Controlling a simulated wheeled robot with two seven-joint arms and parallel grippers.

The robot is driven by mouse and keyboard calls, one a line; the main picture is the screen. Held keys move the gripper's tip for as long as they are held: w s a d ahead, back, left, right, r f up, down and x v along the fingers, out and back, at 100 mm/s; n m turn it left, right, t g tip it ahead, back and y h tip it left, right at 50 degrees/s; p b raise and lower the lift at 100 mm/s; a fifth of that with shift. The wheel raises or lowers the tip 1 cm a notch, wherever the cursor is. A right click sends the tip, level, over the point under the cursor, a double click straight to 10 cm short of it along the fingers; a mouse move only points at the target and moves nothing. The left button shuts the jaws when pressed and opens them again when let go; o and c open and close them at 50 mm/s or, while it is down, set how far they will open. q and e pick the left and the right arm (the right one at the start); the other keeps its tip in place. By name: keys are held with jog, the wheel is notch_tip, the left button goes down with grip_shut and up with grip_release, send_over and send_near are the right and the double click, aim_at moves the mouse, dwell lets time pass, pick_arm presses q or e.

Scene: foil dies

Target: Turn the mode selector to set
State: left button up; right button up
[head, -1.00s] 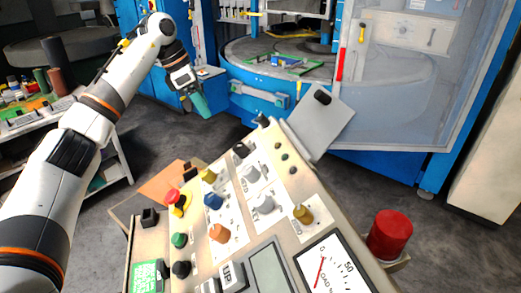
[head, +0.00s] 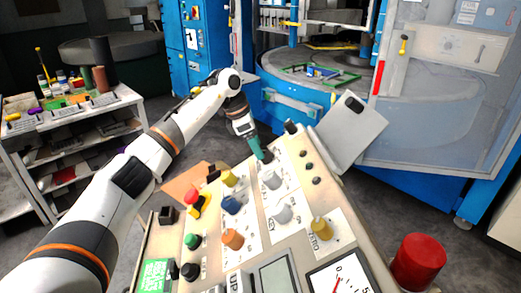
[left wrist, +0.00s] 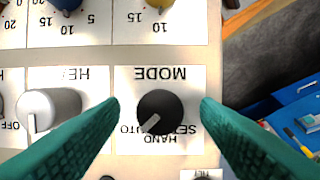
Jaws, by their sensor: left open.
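The mode selector (left wrist: 160,112) is a round black knob with a white pointer line, on a white plate marked MODE in the left wrist view. The plate reads upside down there, with AUTO at lower left, HAND at the bottom and SET at lower right. The pointer slants to the lower left, on the AUTO side. My left gripper (left wrist: 160,118) is open, one green finger on each side of the knob, with gaps between. In the head view my left gripper (head: 263,155) is over the panel's far part and mostly hides the knob. My right gripper is not in view.
A grey knob (left wrist: 48,108) sits beside the mode plate.

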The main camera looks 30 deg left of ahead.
pick_arm(q)
jog(key=x, duration=0.2)
jog(key=shift+w+d+f, duration=0.1)
jog(key=shift+d+f, duration=0.1)
jog(key=shift+f, duration=0.05)
jog(key=shift+d+f+p, duration=0.1)
jog(key=shift+f+p, duration=0.2)
jog(key=shift+f, duration=0.15)
jog(key=c, duration=1)
